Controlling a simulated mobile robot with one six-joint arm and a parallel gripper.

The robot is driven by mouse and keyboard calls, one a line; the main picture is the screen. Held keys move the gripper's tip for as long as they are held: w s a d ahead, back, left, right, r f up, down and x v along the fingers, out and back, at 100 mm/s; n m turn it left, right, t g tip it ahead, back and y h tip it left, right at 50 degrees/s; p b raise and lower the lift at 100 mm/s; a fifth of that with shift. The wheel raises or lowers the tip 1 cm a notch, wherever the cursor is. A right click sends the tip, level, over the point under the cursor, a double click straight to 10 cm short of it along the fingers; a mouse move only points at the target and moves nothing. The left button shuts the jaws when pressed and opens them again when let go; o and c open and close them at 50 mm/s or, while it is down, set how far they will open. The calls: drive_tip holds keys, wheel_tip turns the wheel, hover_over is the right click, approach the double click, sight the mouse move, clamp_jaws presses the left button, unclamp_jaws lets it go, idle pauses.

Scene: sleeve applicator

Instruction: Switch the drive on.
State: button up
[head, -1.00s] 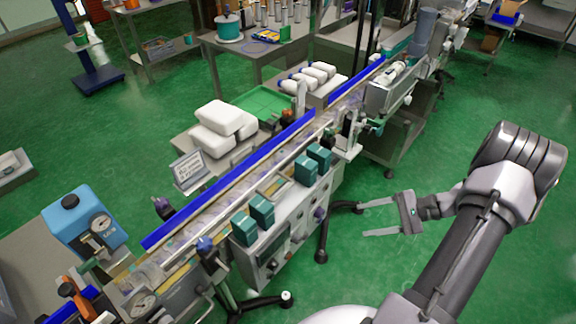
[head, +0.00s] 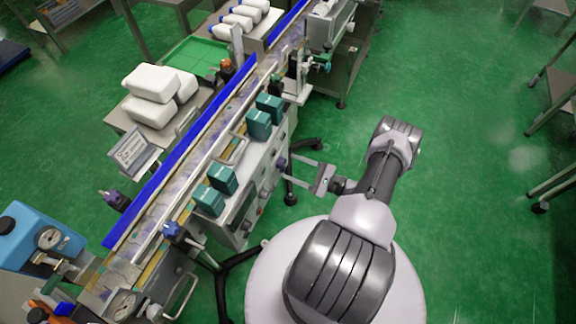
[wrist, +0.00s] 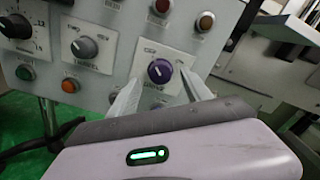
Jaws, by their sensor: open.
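The control panel (head: 262,187) is on the side of the conveyor machine, and fills the upper left of the wrist view. It carries a purple rotary knob (wrist: 159,71) with a light pointer mark, a grey knob (wrist: 84,47) and a larger dial knob (wrist: 16,25). A green button (wrist: 25,72) and an orange-red button (wrist: 70,85) sit below. The labels are too small to read. My gripper (head: 289,168) is open and empty, facing the panel. In the wrist view its fingers (wrist: 160,86) point at the purple knob, one to each side; contact cannot be told.
A red lamp (wrist: 162,7) and an orange lamp (wrist: 206,21) sit above the purple knob. Teal boxes (head: 258,123) stand on top of the panel housing.

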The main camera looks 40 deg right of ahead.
sight(282, 163)
drive_tip(key=shift+x, duration=1.35)
drive_tip(key=shift+c, duration=0.5)
clamp_jaws()
